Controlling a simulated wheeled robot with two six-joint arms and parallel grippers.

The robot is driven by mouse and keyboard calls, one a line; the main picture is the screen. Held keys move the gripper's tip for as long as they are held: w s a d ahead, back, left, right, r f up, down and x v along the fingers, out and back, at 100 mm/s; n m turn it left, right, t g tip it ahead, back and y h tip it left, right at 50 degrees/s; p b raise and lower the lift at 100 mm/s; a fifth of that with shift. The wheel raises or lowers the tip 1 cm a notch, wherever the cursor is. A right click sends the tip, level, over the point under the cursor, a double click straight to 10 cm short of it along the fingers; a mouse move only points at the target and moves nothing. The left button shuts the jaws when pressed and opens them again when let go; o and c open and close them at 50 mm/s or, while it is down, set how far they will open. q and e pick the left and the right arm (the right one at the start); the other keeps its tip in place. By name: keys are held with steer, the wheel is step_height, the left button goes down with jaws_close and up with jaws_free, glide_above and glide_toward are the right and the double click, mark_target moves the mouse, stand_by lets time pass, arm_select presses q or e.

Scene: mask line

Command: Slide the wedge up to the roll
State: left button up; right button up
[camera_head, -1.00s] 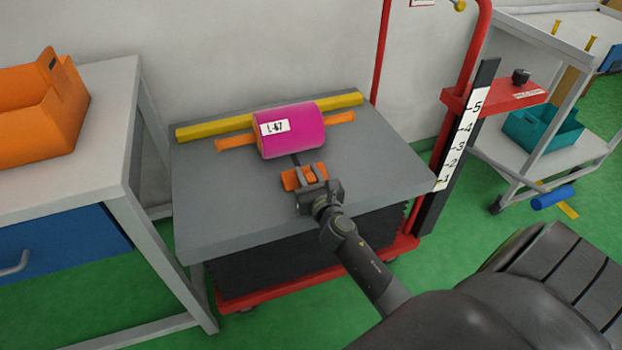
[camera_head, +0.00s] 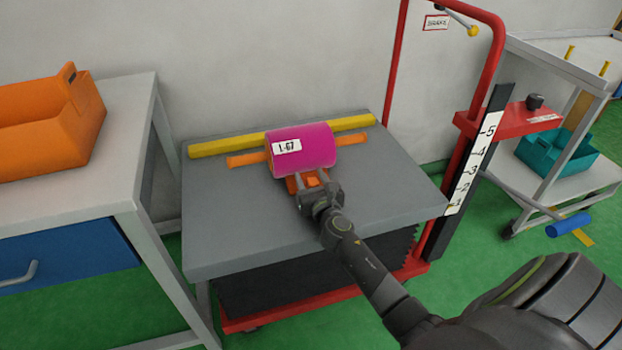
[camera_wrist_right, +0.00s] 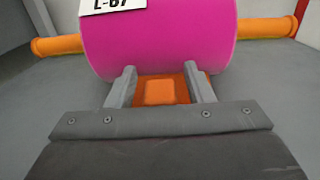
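The magenta roll (camera_head: 313,152) with a white "L-67" label lies on the grey lift-table top (camera_head: 225,222), an orange core sticking out at both ends. The orange wedge (camera_head: 291,185) is at the roll's near side; in the right wrist view its raised block (camera_wrist_right: 160,92) shows just below the roll (camera_wrist_right: 160,42). Whether wedge and roll touch is unclear. My right gripper (camera_head: 310,179) is low over the wedge, its fingers on either side of the raised block, with gaps showing beside it. The fingers partly hide the wedge. My left gripper is not in view.
A yellow bar (camera_head: 225,146) lies along the table's back edge behind the roll. A red post with a numbered scale (camera_head: 475,150) stands at the right. A bench with an orange bin (camera_head: 50,140) is at the left. The tabletop's left front is clear.

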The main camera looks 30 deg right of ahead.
steer(key=shift+s+a, duration=0.1)
steer(key=shift+s, duration=0.25)
steer(key=p+v, duration=0.1)
steer(key=v, duration=0.6)
steer(key=shift+s+a+p, duration=0.1)
steer(key=shift+s+p, duration=0.2)
steer(key=shift+s, duration=0.1)
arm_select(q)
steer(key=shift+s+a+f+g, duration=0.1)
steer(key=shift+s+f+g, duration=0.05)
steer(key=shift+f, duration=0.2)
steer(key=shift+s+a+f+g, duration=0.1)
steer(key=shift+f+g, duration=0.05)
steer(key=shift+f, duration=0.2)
arm_select(e)
steer(key=v, duration=0.9)
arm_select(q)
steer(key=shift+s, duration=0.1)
arm_select(e)
steer(key=shift+w+a, duration=0.1)
steer(key=shift+c, duration=0.2)
